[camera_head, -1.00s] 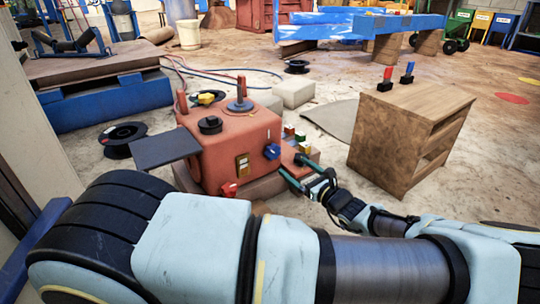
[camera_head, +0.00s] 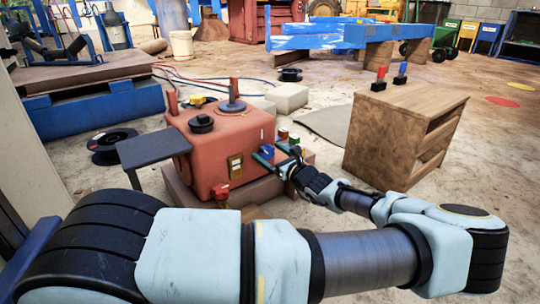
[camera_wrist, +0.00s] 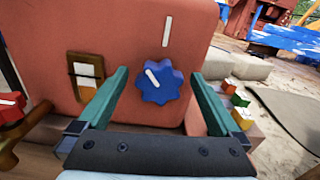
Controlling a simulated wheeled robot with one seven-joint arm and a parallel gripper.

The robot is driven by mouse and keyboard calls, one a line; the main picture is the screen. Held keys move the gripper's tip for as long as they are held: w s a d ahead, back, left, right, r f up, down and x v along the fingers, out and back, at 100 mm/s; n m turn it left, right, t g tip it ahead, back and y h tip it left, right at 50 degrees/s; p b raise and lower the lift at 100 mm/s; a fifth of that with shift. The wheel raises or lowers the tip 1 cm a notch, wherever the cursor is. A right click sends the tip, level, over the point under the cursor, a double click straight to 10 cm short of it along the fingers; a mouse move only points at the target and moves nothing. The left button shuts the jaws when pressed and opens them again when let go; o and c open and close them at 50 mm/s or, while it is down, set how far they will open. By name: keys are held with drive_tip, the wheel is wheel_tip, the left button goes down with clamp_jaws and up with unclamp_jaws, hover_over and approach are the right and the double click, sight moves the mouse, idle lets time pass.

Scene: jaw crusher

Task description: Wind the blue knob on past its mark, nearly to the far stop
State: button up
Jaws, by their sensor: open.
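The blue knob (camera_wrist: 161,88) is a lobed knob on the front face of the red machine box (camera_wrist: 100,30). Its white pointer line tilts up and to the left. A white mark (camera_wrist: 166,30) is on the box above the knob, slightly right of its centre. My gripper (camera_wrist: 160,73) is open, one green finger on each side of the knob, with gaps showing on both sides. In the head view the knob (camera_head: 267,151) is partly hidden by my gripper (camera_head: 272,156).
A red knob (camera_head: 221,190) and a rocker switch (camera_head: 235,166) are left of the blue knob. Small coloured blocks (camera_wrist: 238,108) are close to my right finger. A wooden cabinet (camera_head: 400,135) stands to the right.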

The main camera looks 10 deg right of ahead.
drive_tip(key=c, duration=1.3)
drive_tip(key=shift+c, duration=0.2)
